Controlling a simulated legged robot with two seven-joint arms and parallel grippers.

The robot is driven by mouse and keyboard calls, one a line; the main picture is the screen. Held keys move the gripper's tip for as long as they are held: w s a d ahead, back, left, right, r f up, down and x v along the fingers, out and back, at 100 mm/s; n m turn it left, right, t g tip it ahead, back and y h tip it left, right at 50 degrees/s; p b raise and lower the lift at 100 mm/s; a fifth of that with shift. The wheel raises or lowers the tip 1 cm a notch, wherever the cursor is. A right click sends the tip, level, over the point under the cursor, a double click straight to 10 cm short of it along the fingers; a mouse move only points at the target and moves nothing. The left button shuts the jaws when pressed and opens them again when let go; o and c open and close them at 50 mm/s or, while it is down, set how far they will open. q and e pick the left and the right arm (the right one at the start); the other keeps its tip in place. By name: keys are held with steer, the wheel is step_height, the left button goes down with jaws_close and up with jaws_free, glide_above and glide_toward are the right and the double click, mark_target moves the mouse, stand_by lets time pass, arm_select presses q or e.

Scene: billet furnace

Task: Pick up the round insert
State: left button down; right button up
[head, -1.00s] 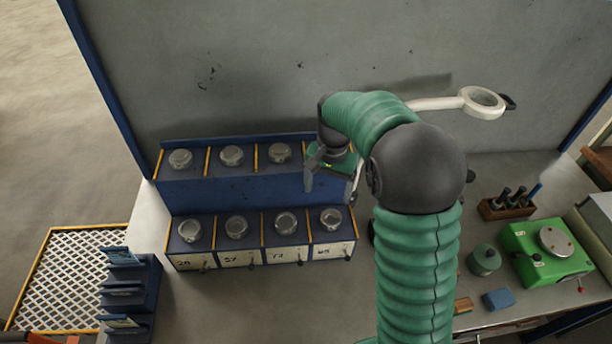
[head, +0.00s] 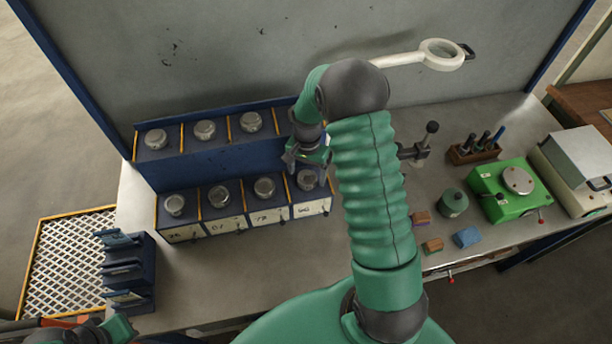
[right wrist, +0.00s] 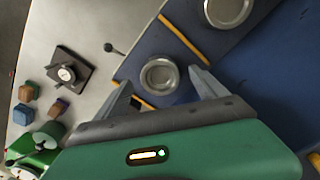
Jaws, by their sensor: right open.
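Round metal inserts sit in a two-tier blue rack (head: 215,170). The front row has several, one in each labelled bay. The rightmost front insert (head: 307,181) lies just below my right gripper (head: 306,172). In the right wrist view this insert (right wrist: 160,76) shows between the two fingers of the open right gripper (right wrist: 162,92), and it still rests in its bay. No contact with the fingers is visible. Part of my left arm with its gripper (head: 118,328) shows at the lower left edge; its jaws are not clear.
A grey backboard stands behind the rack, and a white ring magnifier (head: 441,54) juts out at the upper right. A green device (head: 505,190), a pen block (head: 474,150) and small coloured blocks lie right. A dark blue tray stack (head: 127,275) stands at front left.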

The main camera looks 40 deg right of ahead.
steer(key=shift+s+d+f, duration=0.3)
steer(key=shift+d+f, duration=0.05)
steer(key=shift+f, duration=0.35)
steer(key=shift+w+f, duration=0.1)
steer(key=shift+w, duration=0.05)
steer(key=shift+w+a, duration=0.3)
steer(key=shift+w, duration=0.05)
steer(key=shift+c, duration=1.4)
steer(key=shift+a, duration=0.25)
steer(key=c, duration=0.5)
steer(key=shift+s+r, duration=0.2)
steer(key=c, duration=0.5)
steer(key=shift+d+f, duration=0.1)
steer(key=shift+d, duration=0.3)
jaws_close()
